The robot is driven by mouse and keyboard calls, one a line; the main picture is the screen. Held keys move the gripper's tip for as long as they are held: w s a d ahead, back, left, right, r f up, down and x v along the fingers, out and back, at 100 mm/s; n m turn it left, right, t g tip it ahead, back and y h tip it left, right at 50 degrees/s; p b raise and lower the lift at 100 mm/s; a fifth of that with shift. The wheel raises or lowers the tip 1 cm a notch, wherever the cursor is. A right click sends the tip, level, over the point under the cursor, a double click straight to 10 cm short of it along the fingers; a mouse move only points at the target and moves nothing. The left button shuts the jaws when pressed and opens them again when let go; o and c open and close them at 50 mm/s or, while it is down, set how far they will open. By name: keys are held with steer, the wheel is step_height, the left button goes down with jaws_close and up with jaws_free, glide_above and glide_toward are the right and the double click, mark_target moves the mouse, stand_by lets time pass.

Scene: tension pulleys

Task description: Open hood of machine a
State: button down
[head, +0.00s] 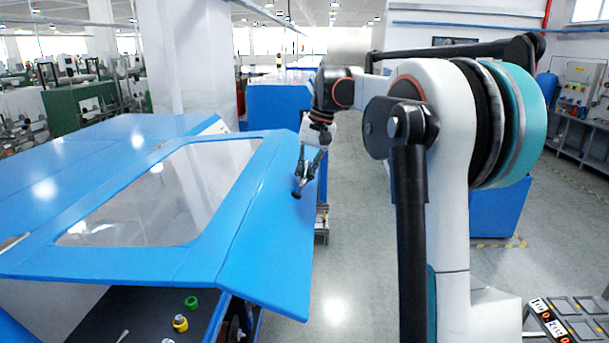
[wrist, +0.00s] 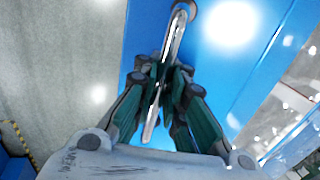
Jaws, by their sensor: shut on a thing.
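The blue hood (head: 250,235) of the machine, with a large clear window (head: 165,190), fills the left of the head view. A dark inside with knobs shows below its near edge, so the hood looks at least partly raised; how far I cannot tell. My gripper (head: 300,186) is at the hood's right-hand panel. In the wrist view, a shiny metal bar handle (wrist: 179,32) stands on the blue panel (wrist: 150,25). My gripper (wrist: 166,80) is shut on this handle, and the fingers hide its middle. In the head view the handle is mostly hidden by the gripper.
A green knob (head: 191,302) and a yellow knob (head: 180,323) sit in the dark area under the hood. A white pillar (head: 190,60) stands behind the machine. Another blue machine (head: 275,105) is farther back. Grey floor (head: 350,250) is clear between the hood and my arm.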

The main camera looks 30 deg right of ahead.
steer(key=c, duration=1.7)
jaws_free()
steer(key=shift+d, duration=0.15)
